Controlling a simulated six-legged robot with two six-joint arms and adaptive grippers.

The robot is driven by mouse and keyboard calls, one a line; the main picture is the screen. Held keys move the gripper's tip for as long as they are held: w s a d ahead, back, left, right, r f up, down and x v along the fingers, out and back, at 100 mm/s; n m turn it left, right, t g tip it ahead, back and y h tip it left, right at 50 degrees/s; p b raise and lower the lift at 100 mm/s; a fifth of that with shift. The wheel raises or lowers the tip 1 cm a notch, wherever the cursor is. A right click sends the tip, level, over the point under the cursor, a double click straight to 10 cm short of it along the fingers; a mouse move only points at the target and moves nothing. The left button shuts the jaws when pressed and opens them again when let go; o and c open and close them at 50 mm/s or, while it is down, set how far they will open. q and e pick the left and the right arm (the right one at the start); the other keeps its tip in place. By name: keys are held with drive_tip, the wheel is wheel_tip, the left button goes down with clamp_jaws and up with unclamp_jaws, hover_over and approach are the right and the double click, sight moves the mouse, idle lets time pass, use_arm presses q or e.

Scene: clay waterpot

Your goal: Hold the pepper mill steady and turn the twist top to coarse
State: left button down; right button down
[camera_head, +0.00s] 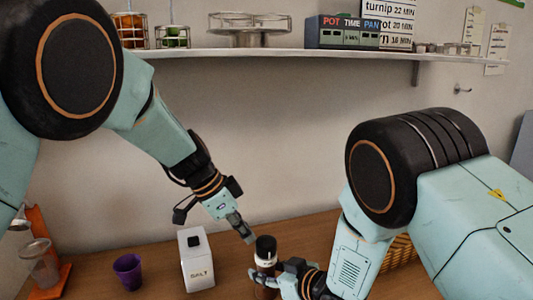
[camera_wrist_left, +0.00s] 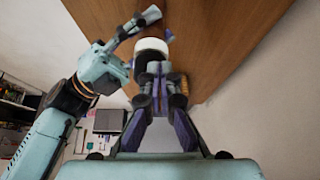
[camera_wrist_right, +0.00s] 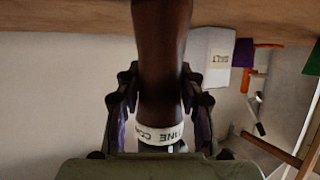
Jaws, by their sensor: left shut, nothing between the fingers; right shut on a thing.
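The pepper mill (camera_head: 265,250) has a brown body, a white band and a black top. It stands low in the middle of the head view. My right gripper (camera_head: 268,277) is shut around its body from the right. In the right wrist view the brown body (camera_wrist_right: 162,50) passes between the fingers, and lettering reading partly "INE CO" shows on the white band (camera_wrist_right: 160,134). My left gripper (camera_head: 247,233) is shut and empty, just above and left of the top.
A white salt box (camera_head: 197,262) stands left of the mill on the wooden table (camera_head: 225,280). A purple cup (camera_head: 128,272) and an orange stand (camera_head: 50,255) are farther left. A wicker basket (camera_head: 398,255) is partly hidden behind my right arm. A wall shelf (camera_head: 270,52) runs above.

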use_arm(q)
drive_tip(key=shift+d, duration=0.35)
idle(0.4)
drive_tip(key=shift+s, duration=0.6)
idle(0.3)
drive_tip(key=shift+s+d, duration=0.35)
drive_tip(key=shift+s, duration=0.1)
drive_tip(key=shift+s+a, duration=0.1)
drive_tip(key=shift+a, duration=0.1)
idle(0.4)
drive_tip(key=shift+s+a, duration=0.1)
drive_tip(key=shift+a, duration=0.05)
wheel_tip(320, 180, up, 6)
idle(0.5)
